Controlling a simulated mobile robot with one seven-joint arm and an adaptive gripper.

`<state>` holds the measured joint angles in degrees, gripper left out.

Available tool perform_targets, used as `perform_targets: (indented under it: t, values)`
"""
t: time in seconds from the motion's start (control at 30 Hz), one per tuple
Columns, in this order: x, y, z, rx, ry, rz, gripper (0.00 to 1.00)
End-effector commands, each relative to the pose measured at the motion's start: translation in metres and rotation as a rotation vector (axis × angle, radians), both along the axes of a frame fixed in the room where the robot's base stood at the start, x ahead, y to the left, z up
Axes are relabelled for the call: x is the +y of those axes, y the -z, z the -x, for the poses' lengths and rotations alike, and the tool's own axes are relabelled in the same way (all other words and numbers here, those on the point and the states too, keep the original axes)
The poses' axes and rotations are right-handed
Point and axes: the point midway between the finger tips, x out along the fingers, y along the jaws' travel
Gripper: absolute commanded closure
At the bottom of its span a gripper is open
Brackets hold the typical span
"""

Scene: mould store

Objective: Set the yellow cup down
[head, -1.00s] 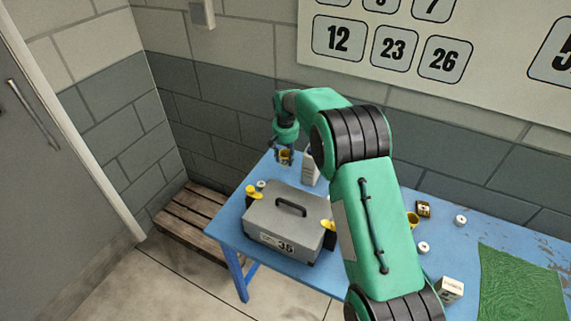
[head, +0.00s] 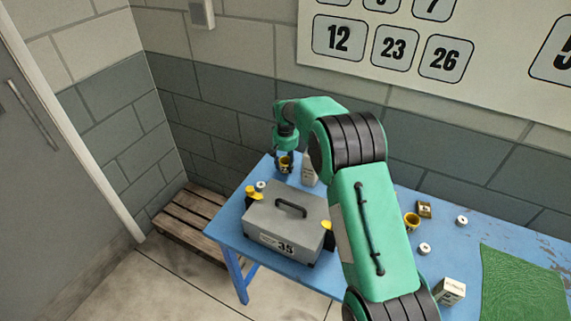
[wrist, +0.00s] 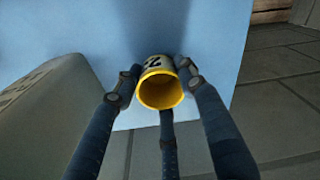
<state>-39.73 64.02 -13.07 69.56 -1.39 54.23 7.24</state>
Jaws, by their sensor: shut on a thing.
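The yellow cup (head: 285,167) is in my gripper (head: 285,161), over the far left part of the blue table, behind the grey case. In the wrist view my gripper (wrist: 158,88) has its fingers closed around the yellow cup (wrist: 160,92). The cup's open mouth faces the wrist camera, it looks empty, and dark marks show on its pale outer side. I cannot tell whether its base touches the table (wrist: 170,25).
The grey case (head: 288,222), with a black handle, stands close to the cup. Another yellow cup (head: 411,221), a white box (head: 449,291) and a green mat (head: 520,285) lie farther right. A wooden pallet (head: 185,222) is left, on the floor.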

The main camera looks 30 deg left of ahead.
Motion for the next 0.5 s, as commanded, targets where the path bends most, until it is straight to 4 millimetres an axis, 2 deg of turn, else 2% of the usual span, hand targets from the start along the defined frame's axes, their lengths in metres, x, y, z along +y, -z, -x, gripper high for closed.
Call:
perform_targets:
  t: [0.03,0.07,0.13,0.5]
  values:
    - [0.0000,0.0014,0.0001,0.000,0.000,0.000,0.86]
    - [0.0000,0.0013,0.0000,0.000,0.000,0.000,0.56]
    - [0.0001,0.0012,0.0000,0.000,0.000,0.000,0.42]
    - [0.0000,0.0001,0.0000,0.000,0.000,0.000,0.40]
